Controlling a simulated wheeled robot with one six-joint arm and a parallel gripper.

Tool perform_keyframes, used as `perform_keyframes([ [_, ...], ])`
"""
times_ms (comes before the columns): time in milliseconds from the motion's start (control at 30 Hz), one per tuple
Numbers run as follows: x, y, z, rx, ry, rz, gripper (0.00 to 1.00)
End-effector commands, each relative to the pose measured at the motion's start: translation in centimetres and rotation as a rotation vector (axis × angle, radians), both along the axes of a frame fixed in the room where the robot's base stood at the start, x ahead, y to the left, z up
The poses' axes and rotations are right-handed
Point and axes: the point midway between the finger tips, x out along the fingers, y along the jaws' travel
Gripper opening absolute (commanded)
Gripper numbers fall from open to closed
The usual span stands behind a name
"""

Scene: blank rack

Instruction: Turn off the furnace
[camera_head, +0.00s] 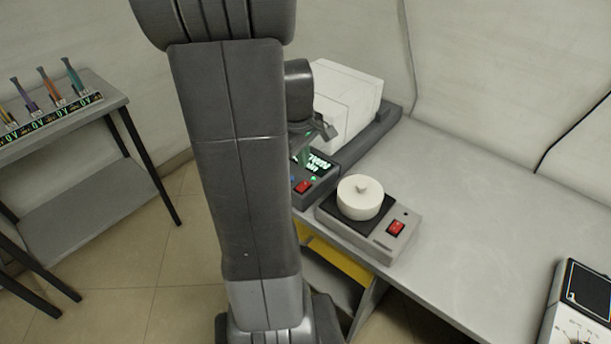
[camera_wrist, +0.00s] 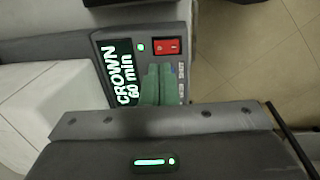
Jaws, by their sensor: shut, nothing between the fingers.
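The furnace (camera_head: 345,95) is a white block on a grey base at the back of the bench; its white body also shows at the left in the wrist view (camera_wrist: 50,115). Its control panel has a lit display (camera_wrist: 122,72) reading "CROWN 60 min", a lit green lamp (camera_wrist: 141,47) and a red rocker switch (camera_wrist: 167,46). The switch also shows in the head view (camera_head: 302,187). My gripper (camera_wrist: 158,72) is shut and empty, its green fingertips over the panel just below the switch in the wrist view. I cannot tell whether they touch it. My arm hides part of the furnace area in the head view.
A separate hotplate (camera_head: 385,243) with its own red switch (camera_head: 396,228) and a lidded white pot (camera_head: 361,198) stands beside the panel. Another device (camera_head: 577,318) is at the bench's lower right. The bench (camera_head: 480,190) between is clear. A side table (camera_head: 105,90) with coloured tools is left.

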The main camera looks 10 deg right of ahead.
Motion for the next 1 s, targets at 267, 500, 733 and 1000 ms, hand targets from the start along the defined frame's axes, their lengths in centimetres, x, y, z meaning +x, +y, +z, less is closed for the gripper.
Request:
perform_keyframes([
  [267, 0.3, -0.5, -5.2, 0.000, 0.004, 0.000, 0.00],
  [500, 0.5, -0.7, -7.1, 0.000, 0.000, 0.000, 0.00],
  [733, 0.6, -0.7, -7.3, 0.000, -0.001, 0.000, 0.00],
  [1000, 0.7, -0.8, -7.9, 0.000, 0.000, -0.001, 0.00],
])
